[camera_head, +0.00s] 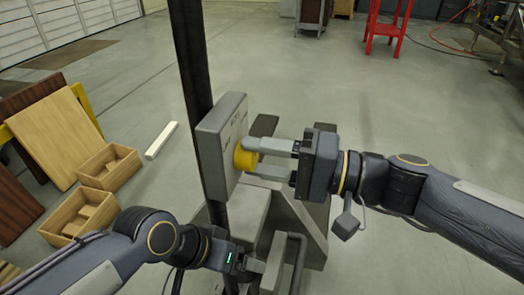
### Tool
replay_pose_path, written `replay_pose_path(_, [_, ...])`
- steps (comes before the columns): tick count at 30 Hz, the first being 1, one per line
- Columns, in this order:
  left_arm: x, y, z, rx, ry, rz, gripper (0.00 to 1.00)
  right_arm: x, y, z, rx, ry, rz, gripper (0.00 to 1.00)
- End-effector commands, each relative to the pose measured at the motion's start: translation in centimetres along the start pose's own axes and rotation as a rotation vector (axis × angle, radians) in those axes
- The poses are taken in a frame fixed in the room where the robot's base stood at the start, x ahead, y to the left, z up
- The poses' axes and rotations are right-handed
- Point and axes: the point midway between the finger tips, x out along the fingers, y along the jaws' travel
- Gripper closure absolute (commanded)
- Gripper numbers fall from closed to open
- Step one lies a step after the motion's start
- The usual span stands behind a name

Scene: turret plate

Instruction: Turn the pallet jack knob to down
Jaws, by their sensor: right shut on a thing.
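The yellow knob (243,158) sticks out from the face of a grey control box (222,140), which is fixed to a dark upright post (190,50). My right gripper (258,160) comes in from the right, and its two fingers are shut on the knob, one above and one below. Lettering on the box face is too small to read, so the knob's setting cannot be told. My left gripper (255,268) is low at the bottom centre, beside the grey metal body (248,215) of the jack. Its fingers are partly hidden, and I cannot tell whether they are open.
Two wooden boxes, one nearer (78,215) and one farther (109,167), stand on the floor at left by leaning wooden boards (55,135). A white strip (161,140) lies on the floor. A red stand (388,28) is far back.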

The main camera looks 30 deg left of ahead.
Motion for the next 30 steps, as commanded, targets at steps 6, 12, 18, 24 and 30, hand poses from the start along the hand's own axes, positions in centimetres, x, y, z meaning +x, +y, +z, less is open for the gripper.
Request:
replay_pose_path(6, [-1.2, 0.5, -0.6, 0.000, 0.000, 0.000, 0.20, 0.0, -0.1, 0.0, 0.202, 0.002, 0.002, 0.82])
replay_pose_path(12, [-2.1, 0.9, -1.0, 0.000, 0.000, 0.000, 0.20, -0.1, -0.1, -0.1, 0.362, 0.005, 0.001, 0.82])
replay_pose_path(18, [-2.7, 1.2, -1.4, 0.000, 0.000, 0.000, 0.20, 0.0, 0.0, 0.0, 0.478, 0.006, 0.001, 0.82])
replay_pose_path(24, [-3.0, 1.4, -1.5, 0.000, 0.000, 0.000, 0.20, 0.0, 0.0, 0.0, 0.546, 0.007, 0.000, 0.82])
replay_pose_path(30, [-3.1, 1.4, -1.6, 0.000, 0.000, 0.000, 0.20, 0.0, 0.1, 0.0, 0.573, 0.008, 0.000, 0.82])
